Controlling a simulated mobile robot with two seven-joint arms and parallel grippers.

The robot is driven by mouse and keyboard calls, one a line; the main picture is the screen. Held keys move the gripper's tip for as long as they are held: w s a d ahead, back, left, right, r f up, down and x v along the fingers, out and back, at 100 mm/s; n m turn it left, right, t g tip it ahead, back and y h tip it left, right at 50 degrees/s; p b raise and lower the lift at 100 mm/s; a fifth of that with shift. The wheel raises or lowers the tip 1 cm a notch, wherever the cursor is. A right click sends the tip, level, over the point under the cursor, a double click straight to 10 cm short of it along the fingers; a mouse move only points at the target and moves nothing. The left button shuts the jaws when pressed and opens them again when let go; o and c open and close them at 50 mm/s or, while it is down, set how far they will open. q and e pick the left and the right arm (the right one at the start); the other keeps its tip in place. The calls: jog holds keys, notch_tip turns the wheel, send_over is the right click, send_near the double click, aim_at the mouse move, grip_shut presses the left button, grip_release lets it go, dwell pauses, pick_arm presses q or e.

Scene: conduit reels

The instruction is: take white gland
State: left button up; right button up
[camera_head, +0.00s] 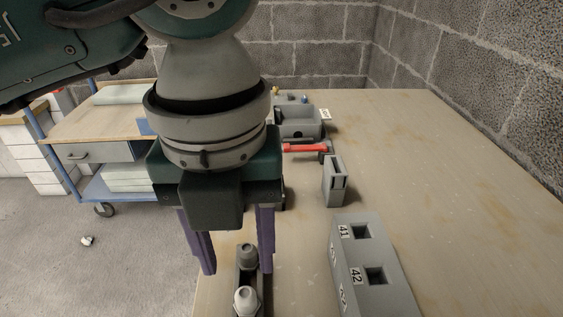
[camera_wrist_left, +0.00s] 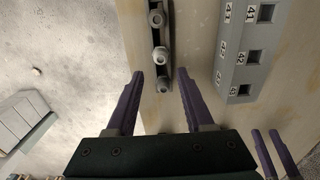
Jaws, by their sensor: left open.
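The white gland (camera_head: 246,299) stands upright in a narrow dark holder (camera_head: 241,282) near the table's left edge. A greyer gland (camera_head: 247,256) stands behind it. In the left wrist view, the holder carries a row of three glands; the middle one (camera_wrist_left: 160,55) looks palest, with one beyond (camera_wrist_left: 156,18) and one nearer (camera_wrist_left: 163,84). My left gripper (camera_head: 237,272) is open and empty, pointing down above the holder. In the left wrist view its fingertips (camera_wrist_left: 160,73) lie either side of the nearest gland, apparently without contact. My right gripper (camera_wrist_left: 263,132) shows at lower right, fingers apart.
A grey block (camera_head: 350,262) with numbered square holes stands right of the holder. The table's right side is clear. A small pale object (camera_head: 87,240) lies on the floor.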

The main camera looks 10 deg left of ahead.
aim_at(245, 293)
pick_arm(q)
notch_tip(245, 293, down, 8)
jog(key=b, duration=0.6)
jog(key=shift+r, duration=0.2)
pick_arm(e)
notch_tip(245, 293, down, 6)
jog(key=shift+f, duration=0.25)
pick_arm(q)
grip_shut()
jog(key=shift+r+p, duration=0.95)
jog(key=shift+r, duration=0.05)
pick_arm(e)
jog(key=shift+r, duration=0.9)
pick_arm(q)
jog(key=shift+r+p, duration=0.95)
jog(key=shift+r, duration=0.15)
pick_arm(e)
jog(key=shift+r, duration=1)
